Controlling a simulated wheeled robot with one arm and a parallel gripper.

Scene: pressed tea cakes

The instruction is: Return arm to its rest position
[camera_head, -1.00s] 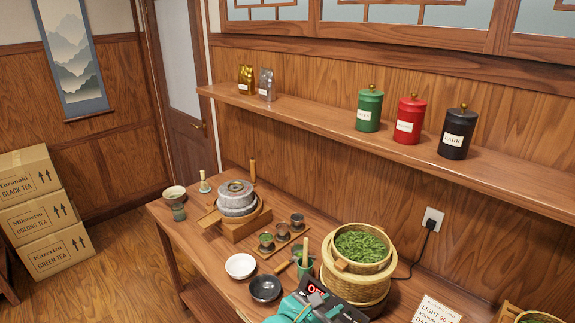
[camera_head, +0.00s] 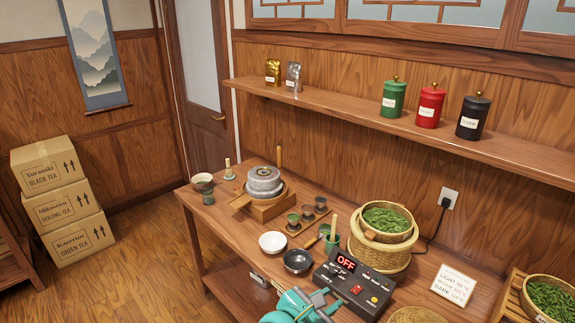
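My teal and grey arm (camera_head: 296,304) shows at the bottom middle of the head view, in front of the wooden table's near edge and beside the control box. A small grey part sticks out on its left, by the table edge. I cannot make out the fingertips clearly, so whether my gripper is open or shut cannot be told. I see no object held.
The table (camera_head: 225,235) bears a stone mill (camera_head: 264,182), a white bowl (camera_head: 272,243), a dark bowl (camera_head: 297,261), a steamer with green leaves (camera_head: 385,257) and a control box reading OFF (camera_head: 352,284). Stacked boxes (camera_head: 65,205) stand left. The floor between is clear.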

